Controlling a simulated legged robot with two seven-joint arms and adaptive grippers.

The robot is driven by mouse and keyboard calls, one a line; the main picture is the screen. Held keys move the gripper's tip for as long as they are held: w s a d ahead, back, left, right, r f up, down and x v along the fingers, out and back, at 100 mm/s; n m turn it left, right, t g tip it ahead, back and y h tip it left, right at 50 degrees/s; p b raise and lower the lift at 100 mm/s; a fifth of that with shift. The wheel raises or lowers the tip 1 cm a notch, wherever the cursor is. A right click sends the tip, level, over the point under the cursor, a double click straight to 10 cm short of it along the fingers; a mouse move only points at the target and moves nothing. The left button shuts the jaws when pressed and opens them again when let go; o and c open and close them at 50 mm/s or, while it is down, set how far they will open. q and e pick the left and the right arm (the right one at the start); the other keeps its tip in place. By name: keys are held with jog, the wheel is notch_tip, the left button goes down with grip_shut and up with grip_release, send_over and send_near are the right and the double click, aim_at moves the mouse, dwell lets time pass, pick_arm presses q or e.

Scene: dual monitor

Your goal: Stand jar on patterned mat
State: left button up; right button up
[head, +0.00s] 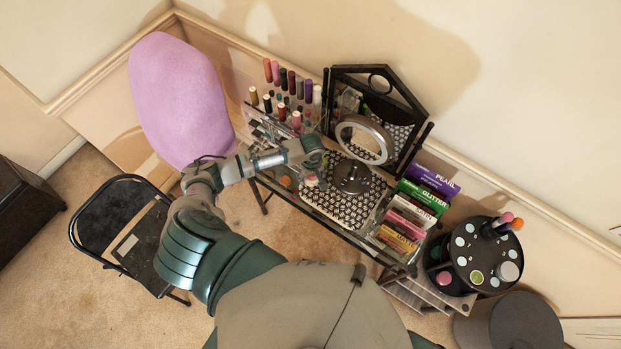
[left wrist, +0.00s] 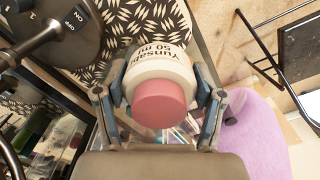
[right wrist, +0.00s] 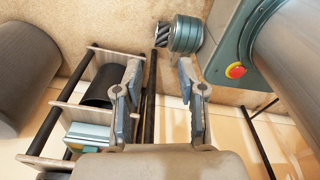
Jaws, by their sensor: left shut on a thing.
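The jar (left wrist: 162,82), white with a pink lid and black lettering, is between the fingers of my left gripper (left wrist: 160,100), which is shut on it. In the head view my left gripper (head: 314,166) is at the left edge of the patterned mat (head: 345,208), with a small part of the jar (head: 311,180) showing below it. The black-and-cream mat also shows beyond the jar in the left wrist view (left wrist: 150,18). I cannot tell whether the jar touches the mat. My right gripper (right wrist: 157,80) is open and empty in the right wrist view.
A round mirror (head: 364,140) on a stand is on the mat. Lipsticks and bottles (head: 290,85) stand to the left and upright palettes (head: 415,208) to the right. A black round organizer (head: 485,255), a pink chair (head: 178,98) and a black folding chair (head: 118,215) are around the table.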

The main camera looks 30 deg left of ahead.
aim_at(312, 181)
pick_arm(q)
jog(key=shift+d+f, duration=0.15)
jog(key=shift+f, duration=0.4)
jog(key=shift+d+f, duration=0.15)
jog(key=shift+f, duration=0.45)
jog(key=shift+s+a+f, duration=0.1)
jog(key=shift+a+f, duration=0.05)
jog(key=shift+a, duration=0.3)
jog(key=shift+a+f, duration=0.2)
jog(key=shift+f, duration=0.3)
jog(key=shift+s+d, duration=0.15)
jog(key=shift+d, duration=0.1)
jog(key=o, duration=1.1)
jog(key=shift+d, duration=0.15)
jog(key=shift+o, duration=0.6)
jog(key=shift+d, duration=0.1)
jog(key=shift+w, duration=0.2)
jog(key=r, duration=0.4)
jog(key=a+r, duration=0.1)
jog(key=r, duration=0.1)
jog(key=shift+r, duration=0.25)
jog(key=r, duration=0.6)
jog(key=shift+d, duration=0.3)
jog(key=shift+r, duration=0.4)
pick_arm(e)
jog(key=shift+s+d, duration=0.1)
jog(key=shift+d, duration=0.55)
